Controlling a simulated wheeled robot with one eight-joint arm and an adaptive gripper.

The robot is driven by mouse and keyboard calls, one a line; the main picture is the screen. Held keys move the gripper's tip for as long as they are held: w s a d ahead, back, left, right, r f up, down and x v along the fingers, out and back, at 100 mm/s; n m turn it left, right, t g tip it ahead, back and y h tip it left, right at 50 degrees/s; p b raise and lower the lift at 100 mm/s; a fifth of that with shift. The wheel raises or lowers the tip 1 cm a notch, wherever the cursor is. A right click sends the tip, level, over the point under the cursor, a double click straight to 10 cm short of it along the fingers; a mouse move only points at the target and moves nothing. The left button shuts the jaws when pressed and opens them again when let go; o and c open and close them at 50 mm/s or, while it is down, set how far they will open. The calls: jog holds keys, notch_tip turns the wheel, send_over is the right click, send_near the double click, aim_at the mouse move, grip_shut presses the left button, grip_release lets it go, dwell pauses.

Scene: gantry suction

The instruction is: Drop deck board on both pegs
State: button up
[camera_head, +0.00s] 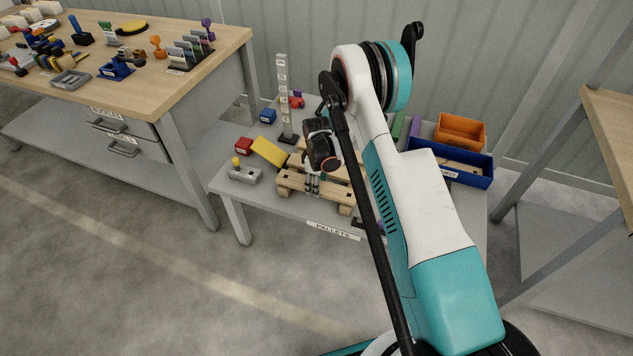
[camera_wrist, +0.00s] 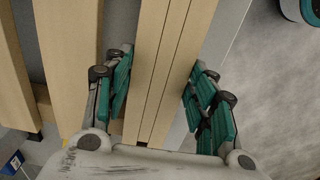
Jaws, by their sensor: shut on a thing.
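The deck board (camera_wrist: 165,65) is a pale wooden plank between my fingers in the wrist view. My gripper (camera_wrist: 160,95) is shut on it, with teal pads on both sides. In the head view, my gripper (camera_head: 313,186) points down at the front of the wooden pallet (camera_head: 345,210), and the board (camera_head: 335,193) lies along its front edge. I cannot tell whether the board rests on the pallet or is just above it. Other pallet slats (camera_wrist: 68,60) show at left in the wrist view. The pegs are not clearly visible; my gripper and arm hide part of the pallet.
The grey table (camera_head: 262,205) also holds a yellow block (camera_head: 269,151), a red block (camera_head: 244,145), a tall marked post (camera_head: 283,95) and a blue bin (camera_head: 465,170). The table's front edge is close to the pallet.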

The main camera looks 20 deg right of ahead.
jog(key=shift+f, duration=0.3)
jog(key=o, duration=1.3)
notch_tip(320, 180, up, 12)
